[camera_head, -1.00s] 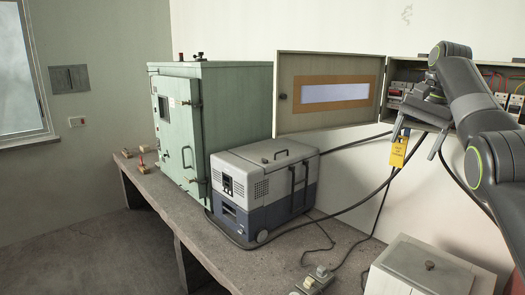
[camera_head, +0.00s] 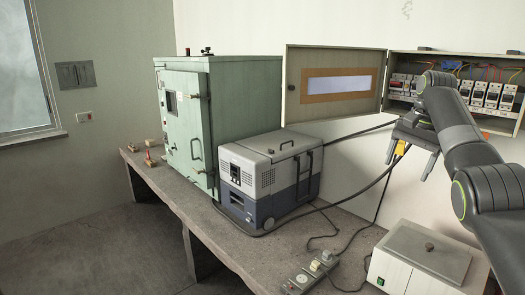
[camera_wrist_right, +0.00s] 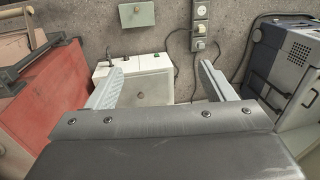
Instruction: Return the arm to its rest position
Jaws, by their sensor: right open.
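My right arm comes in from the right edge of the head view. Its right gripper (camera_head: 410,162) points down in front of the open electrical cabinet's lower edge, above the bench's right part. In the right wrist view the two fingers (camera_wrist_right: 161,80) are spread wide with nothing between them. A yellow tag (camera_head: 402,148) shows partly behind the gripper; most of it is hidden. My left gripper is not in view.
The wall cabinet (camera_head: 398,62) has its door (camera_head: 335,110) open. A white box (camera_head: 405,268), sockets (camera_head: 300,281), a grey-blue cooler (camera_head: 240,203) and a green cabinet (camera_head: 230,95) stand on the concrete bench (camera_head: 235,250). Black cables run behind. A red case (camera_wrist_right: 45,105) shows in the wrist view.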

